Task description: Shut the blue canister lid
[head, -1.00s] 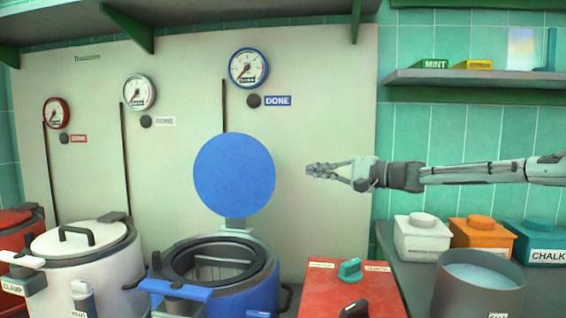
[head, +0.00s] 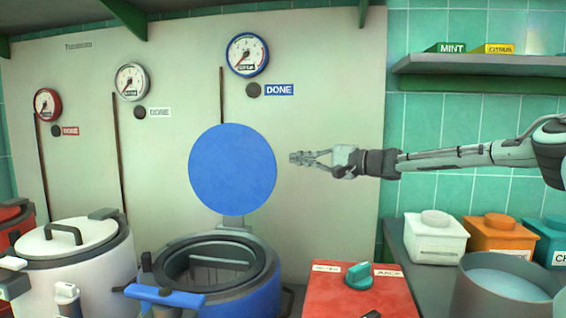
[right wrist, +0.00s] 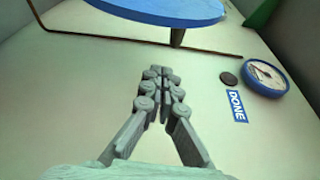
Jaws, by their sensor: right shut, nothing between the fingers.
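The blue canister (head: 246,292) stands at the lower middle of the head view, its dark-rimmed mouth open. Its round blue lid (head: 232,168) stands upright on the hinge at the back of the rim. My right gripper (head: 292,158) is shut and empty, just right of the lid, with a small gap in the picture; its fingertips point left. In the right wrist view the closed fingers (right wrist: 157,75) lie below the lid's edge (right wrist: 165,8) in the picture, apart from it. My left gripper is not in view.
A white canister (head: 90,270) with its lid down stands left of the blue one. A red box (head: 345,290) with a teal knob stands to its right. A gauge panel (head: 320,90) is behind. A grey pot (head: 505,285) and a shelf (head: 480,68) are at right.

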